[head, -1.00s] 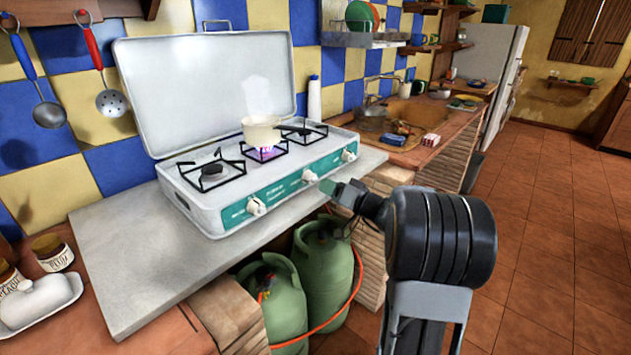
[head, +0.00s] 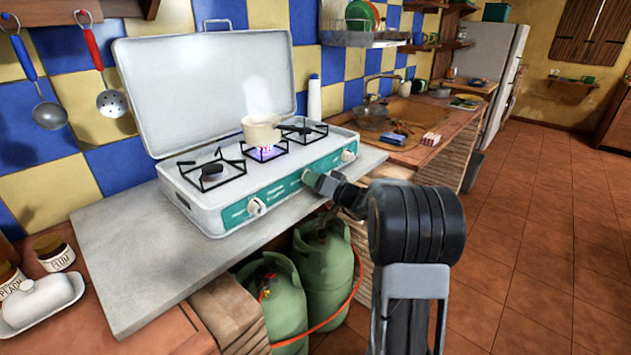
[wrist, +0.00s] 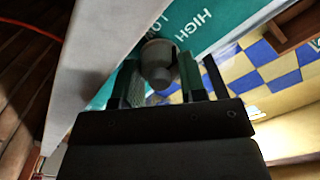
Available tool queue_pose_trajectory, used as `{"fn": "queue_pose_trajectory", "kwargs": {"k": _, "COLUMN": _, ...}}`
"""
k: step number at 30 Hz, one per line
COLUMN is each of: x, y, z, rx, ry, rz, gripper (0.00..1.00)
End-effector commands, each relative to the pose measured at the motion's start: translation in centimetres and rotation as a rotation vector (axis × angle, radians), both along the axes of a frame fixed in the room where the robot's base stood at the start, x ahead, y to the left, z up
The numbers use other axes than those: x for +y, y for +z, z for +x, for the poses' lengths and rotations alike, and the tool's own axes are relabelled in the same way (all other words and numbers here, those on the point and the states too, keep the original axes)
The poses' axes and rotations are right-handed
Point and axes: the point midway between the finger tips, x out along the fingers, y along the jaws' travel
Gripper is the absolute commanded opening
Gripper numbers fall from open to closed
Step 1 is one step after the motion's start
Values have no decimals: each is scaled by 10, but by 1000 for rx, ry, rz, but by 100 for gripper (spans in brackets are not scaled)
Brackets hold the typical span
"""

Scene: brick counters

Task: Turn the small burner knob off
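A white camping stove (head: 205,205) with a green front panel stands on the counter. Its left knob (head: 256,207) and right knob (head: 348,155) show in the head view; the middle knob is hidden behind my gripper (head: 310,179). In the wrist view a grey knob (wrist: 157,58) on the green panel, near the words HIGH and LOW, sits between the tips of my gripper (wrist: 160,78). The fingers are open, one on each side of it, with gaps visible. A blue-purple flame (head: 262,154) burns on the middle burner under a cream pot (head: 262,133).
Green gas bottles (head: 325,270) with an orange hose stand below the grey counter slab (head: 130,260). The raised stove lid (head: 205,90) stands behind the burners. A butter dish (head: 40,300) and jars are at the far left. A sink counter lies to the right.

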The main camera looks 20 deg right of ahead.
Motion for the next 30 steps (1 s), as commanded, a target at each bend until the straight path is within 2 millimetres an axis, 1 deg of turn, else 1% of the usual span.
{"fn": "queue_pose_trajectory", "kwargs": {"k": 1, "x": 0, "y": 0, "z": 0, "rx": 0, "ry": 0, "rz": 0, "gripper": 32}}
{"fn": "queue_pose_trajectory", "kwargs": {"k": 6, "x": 0, "y": 0, "z": 0, "rx": 1, "ry": -1, "rz": 0, "gripper": 15}}
{"fn": "queue_pose_trajectory", "kwargs": {"k": 7, "x": 0, "y": 0, "z": 0, "rx": 1, "ry": -1, "rz": 0, "gripper": 15}}
{"fn": "queue_pose_trajectory", "kwargs": {"k": 13, "x": 0, "y": -2, "z": 0, "rx": 10, "ry": -1, "rz": 20, "gripper": 15}}
{"fn": "queue_pose_trajectory", "kwargs": {"k": 17, "x": 0, "y": -3, "z": 0, "rx": 31, "ry": -1, "rz": 68, "gripper": 15}}
{"fn": "queue_pose_trajectory", "kwargs": {"k": 23, "x": 0, "y": -5, "z": -1, "rx": 93, "ry": -1, "rz": 205, "gripper": 15}}
{"fn": "queue_pose_trajectory", "kwargs": {"k": 30, "x": 0, "y": -4, "z": -1, "rx": 188, "ry": -1, "rz": 412, "gripper": 15}}
